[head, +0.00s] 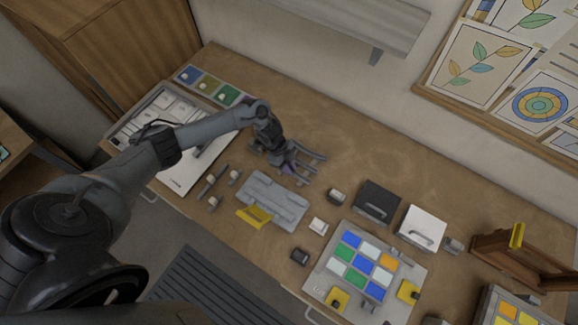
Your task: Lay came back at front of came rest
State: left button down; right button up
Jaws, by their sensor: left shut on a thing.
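My left gripper (288,164) is over the back left of the table, just behind a grey slotted tray. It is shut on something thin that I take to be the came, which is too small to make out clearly. Thin grey bars (306,152) lie beside the gripper; they look like the came rest, partly hidden by the gripper. I cannot tell whether the held piece touches them. My right gripper is not in view.
The grey tray (270,197) has a yellow piece (254,216) at its front. Small tools (212,182) lie left of it. A board of coloured glass squares (332,264), a black box (377,200) and a white box (422,226) stand right. The back middle of the table (370,150) is clear.

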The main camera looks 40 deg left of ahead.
pick_arm(q)
jog(key=shift+f+b, duration=0.5)
jog(key=shift+f, duration=0.2)
jog(key=c, duration=1)
grip_release()
jog(key=shift+r, duration=0.1)
jog(key=shift+r+p, duration=0.65)
jog(key=shift+p, duration=0.1)
jog(key=shift+r+p, duration=2.55)
jog(key=shift+r, duration=0.2)
